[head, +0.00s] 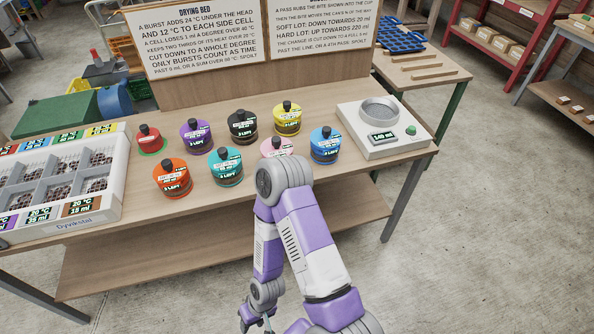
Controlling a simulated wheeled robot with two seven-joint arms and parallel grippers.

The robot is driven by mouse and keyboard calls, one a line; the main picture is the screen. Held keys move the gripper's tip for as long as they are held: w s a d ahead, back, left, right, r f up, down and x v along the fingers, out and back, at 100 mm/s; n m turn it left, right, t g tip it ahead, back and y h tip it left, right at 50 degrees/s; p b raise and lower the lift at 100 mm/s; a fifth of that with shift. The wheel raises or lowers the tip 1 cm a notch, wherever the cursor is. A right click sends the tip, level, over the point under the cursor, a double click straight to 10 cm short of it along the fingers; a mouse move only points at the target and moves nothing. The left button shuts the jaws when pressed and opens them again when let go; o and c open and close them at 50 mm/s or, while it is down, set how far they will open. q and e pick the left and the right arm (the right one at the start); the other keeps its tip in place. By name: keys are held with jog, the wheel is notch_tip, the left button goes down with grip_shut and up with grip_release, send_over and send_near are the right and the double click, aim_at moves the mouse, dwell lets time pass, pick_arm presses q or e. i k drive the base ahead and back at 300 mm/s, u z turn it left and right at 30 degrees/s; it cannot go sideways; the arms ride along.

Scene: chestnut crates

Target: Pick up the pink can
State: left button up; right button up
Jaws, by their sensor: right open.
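The pink can (277,145) stands on the wooden table in the front row of cans, between the teal can and the blue can. Its top and dark knob show; its lower part is hidden behind my right arm's bent joint. My right gripper (256,322) hangs at the bottom edge of the view, low and in front of the table, well away from the pink can. It is small and partly cut off, open, with nothing seen in it. My left gripper is not in view.
A white device (400,146) sits right, a compartment tray (112,182) left. Sign boards (200,84) stand behind. Table (130,228) front is fairly clear.

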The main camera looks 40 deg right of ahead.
aim_at(276, 146)
jog(key=z, duration=0.95)
